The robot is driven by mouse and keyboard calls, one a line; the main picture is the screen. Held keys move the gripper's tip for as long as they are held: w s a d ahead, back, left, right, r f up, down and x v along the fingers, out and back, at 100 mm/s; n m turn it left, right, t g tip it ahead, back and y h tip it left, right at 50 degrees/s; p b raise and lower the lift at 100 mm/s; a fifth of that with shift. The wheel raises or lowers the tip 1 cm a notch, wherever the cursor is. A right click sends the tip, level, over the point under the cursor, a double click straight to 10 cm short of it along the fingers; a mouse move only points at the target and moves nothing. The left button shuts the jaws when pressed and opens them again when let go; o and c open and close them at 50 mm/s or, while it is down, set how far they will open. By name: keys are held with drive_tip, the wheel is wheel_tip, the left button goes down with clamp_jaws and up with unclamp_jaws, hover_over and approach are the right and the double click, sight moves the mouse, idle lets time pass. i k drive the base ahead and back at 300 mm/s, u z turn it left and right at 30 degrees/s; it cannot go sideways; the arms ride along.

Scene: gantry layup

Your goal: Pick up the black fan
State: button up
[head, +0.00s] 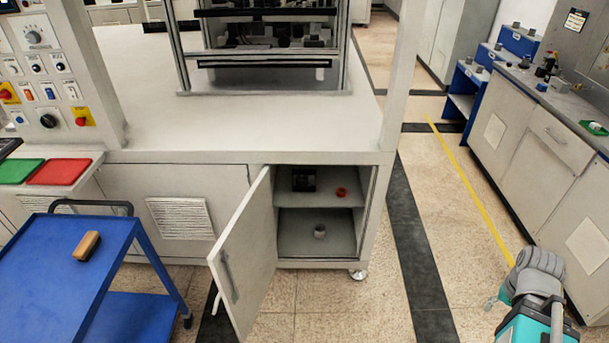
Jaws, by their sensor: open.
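A small black square object (304,180), which looks like the black fan, stands on the upper shelf of the open cabinet under the white machine, at the left of the shelf. Its details are too dark and small to make out. The cabinet door (243,257) is swung open towards me on the left, and the shelf (325,201) is exposed. My gripper's fingers do not show in the head view.
A red ring (341,192) lies right of the black object. A small grey cylinder (320,231) stands on the cabinet floor below. A blue cart (60,290) with a brown block (86,245) stands at left.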

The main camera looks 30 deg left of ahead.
sight(303, 180)
drive_tip(key=u, duration=0.3)
drive_tip(key=i, duration=0.8)
drive_tip(key=u, duration=0.65)
drive_tip(key=i, duration=0.4)
drive_tip(key=u, duration=0.15)
drive_tip(key=k, duration=0.9)
drive_tip(key=u, duration=0.1)
drive_tip(key=i, duration=0.55)
drive_tip(key=u, duration=0.05)
